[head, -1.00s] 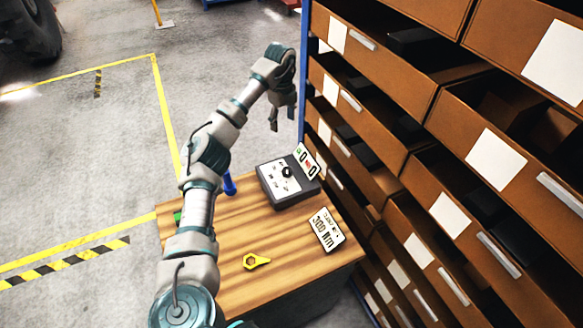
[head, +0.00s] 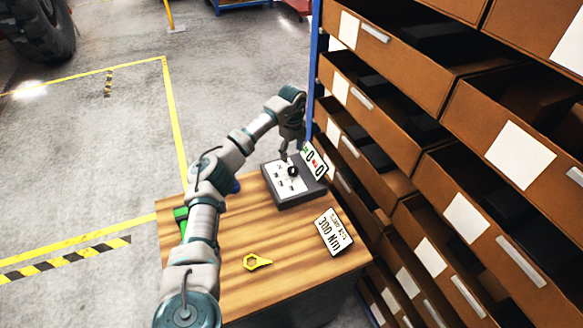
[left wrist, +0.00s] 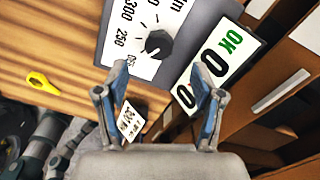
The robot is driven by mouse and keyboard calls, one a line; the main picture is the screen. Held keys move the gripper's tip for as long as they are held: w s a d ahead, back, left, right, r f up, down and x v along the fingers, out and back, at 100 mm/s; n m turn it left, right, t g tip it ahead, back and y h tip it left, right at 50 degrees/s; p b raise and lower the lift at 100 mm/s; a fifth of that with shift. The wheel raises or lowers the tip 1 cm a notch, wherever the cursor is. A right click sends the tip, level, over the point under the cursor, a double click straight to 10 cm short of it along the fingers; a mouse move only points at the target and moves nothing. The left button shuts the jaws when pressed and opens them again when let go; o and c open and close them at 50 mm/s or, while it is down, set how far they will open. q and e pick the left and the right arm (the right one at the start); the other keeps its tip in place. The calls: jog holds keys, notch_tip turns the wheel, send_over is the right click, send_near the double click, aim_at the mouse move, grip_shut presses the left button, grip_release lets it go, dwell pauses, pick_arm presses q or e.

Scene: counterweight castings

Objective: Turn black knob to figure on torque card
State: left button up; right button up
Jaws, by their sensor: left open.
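The black knob (head: 292,170) sits on the white face of a grey tester box (head: 298,195) at the table's back right. In the left wrist view the knob (left wrist: 158,44) is beside the printed figures 300 and 250; I cannot tell its exact setting. The torque card (head: 334,231) reads 300 Nm and stands at the table's right edge; it also shows in the left wrist view (left wrist: 130,122). My left gripper (head: 291,151) is open and empty just above the knob, apart from it. My right gripper is not in view.
A display panel (head: 316,162) with zeros stands behind the box. A yellow tool (head: 256,262) lies on the wooden table (head: 225,290). Green and blue items are partly hidden by my left arm. A shelf of brown drawers (head: 440,150) rises close on the right.

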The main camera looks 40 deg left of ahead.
aim_at(293, 168)
pick_arm(q)
jog(key=f, duration=0.3)
jog(key=d+f, duration=0.1)
jog(key=f, duration=0.2)
jog(key=shift+d+f, duration=0.1)
jog(key=shift+d, duration=0.05)
jog(key=shift+f, duration=0.6)
jog(key=shift+a+f, duration=0.25)
jog(key=shift+a, duration=0.35)
jog(key=shift+d, duration=0.1)
jog(key=c, duration=0.6)
jog(key=shift+d+r, duration=0.1)
jog(key=shift+d, duration=0.1)
jog(key=c, duration=0.5)
jog(key=shift+c, duration=0.2)
